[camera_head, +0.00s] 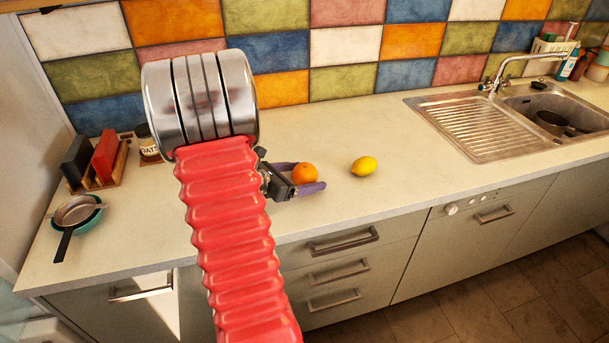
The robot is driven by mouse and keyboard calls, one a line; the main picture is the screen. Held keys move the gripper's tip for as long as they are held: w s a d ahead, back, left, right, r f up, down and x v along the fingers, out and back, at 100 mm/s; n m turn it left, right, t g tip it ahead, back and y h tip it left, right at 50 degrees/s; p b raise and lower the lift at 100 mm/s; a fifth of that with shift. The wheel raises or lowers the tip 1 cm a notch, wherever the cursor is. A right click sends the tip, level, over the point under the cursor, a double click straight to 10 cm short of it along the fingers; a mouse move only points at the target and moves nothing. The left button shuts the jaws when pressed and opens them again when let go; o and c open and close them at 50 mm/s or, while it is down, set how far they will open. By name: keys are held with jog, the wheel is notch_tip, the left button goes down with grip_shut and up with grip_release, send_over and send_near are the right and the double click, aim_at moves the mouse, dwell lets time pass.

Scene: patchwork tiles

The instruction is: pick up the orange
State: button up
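The orange (305,173) sits on the pale countertop, left of the yellow lemon (363,166). My gripper (306,176) is low over the counter with its purple fingers apart. One finger shows behind the orange on its left, the other in front of it along its lower edge. The orange is between the fingers. I cannot tell whether either finger touches it. My red sleeved arm and metal wrist hide part of the counter to the left.
The lemon stands close to the right of the fingertips. A sink (545,118) with a faucet and a pan is at the right. A rack with boards (98,162), a jar (148,142) and a strainer on a bowl (76,212) are at the left. The counter's front edge is near.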

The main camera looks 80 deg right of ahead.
aim_at(304, 166)
jog(key=c, duration=1.2)
jog(key=shift+r, duration=0.2)
jog(key=shift+c, duration=0.2)
notch_tip(304, 166, up, 10)
jog(key=shift+f, duration=0.15)
